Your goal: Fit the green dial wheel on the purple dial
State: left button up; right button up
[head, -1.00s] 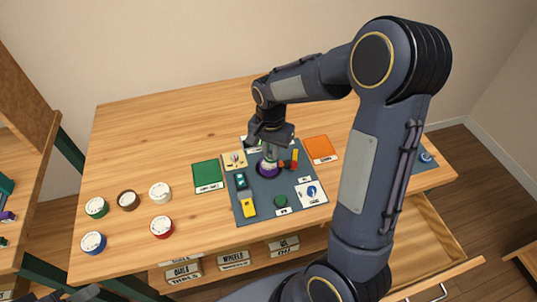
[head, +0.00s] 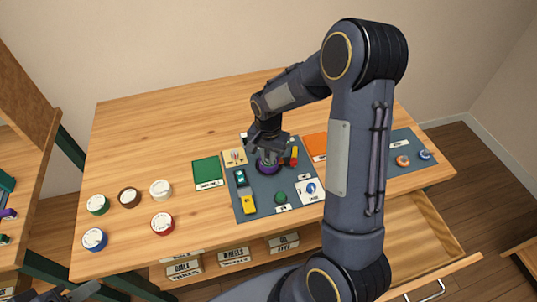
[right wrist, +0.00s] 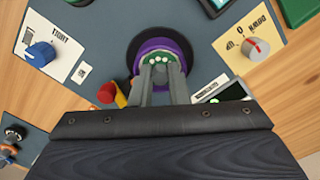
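The purple dial (head: 267,169) sits on the grey-blue mat, a purple ring with a dark surround. In the right wrist view the purple dial (right wrist: 160,44) lies under my right fingertips. A green dial wheel with white dots (right wrist: 160,57) shows at the fingertips, over the purple ring; whether it is fully seated cannot be seen. My right gripper (head: 266,157) points down there, its fingers close together on the wheel's middle. The fingers (right wrist: 160,72) hide part of the wheel. My left gripper (head: 66,295) is only partly in view at the bottom left, away from the dial.
Several round pieces, including a green-rimmed one (head: 97,204), stand at left. A drawer (head: 425,235) is open at right.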

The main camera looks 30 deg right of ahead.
aim_at(268, 158)
jog(key=o, duration=0.4)
jog(key=shift+c, duration=0.2)
jog(key=shift+r+p, duration=0.3)
jog(key=shift+r, duration=0.2)
notch_tip(268, 158, up, 11)
jog(key=b, duration=0.1)
jog(key=s+a+r+n+t+y, duration=0.2)
jog(key=s+a+n, duration=0.1)
jog(key=s, duration=0.8)
jog(key=s+a+r+n+t+y, duration=0.1)
jog(key=s+a+r+n+t, duration=0.2)
jog(key=s+n, duration=0.3)
jog(key=s+a, duration=0.1)
jog(key=s, duration=0.4)
jog(key=shift+r+t+y, duration=0.2)
jog(key=shift+t+y, duration=0.1)
jog(key=shift+y, duration=0.1)
jog(key=shift+a, duration=0.1)
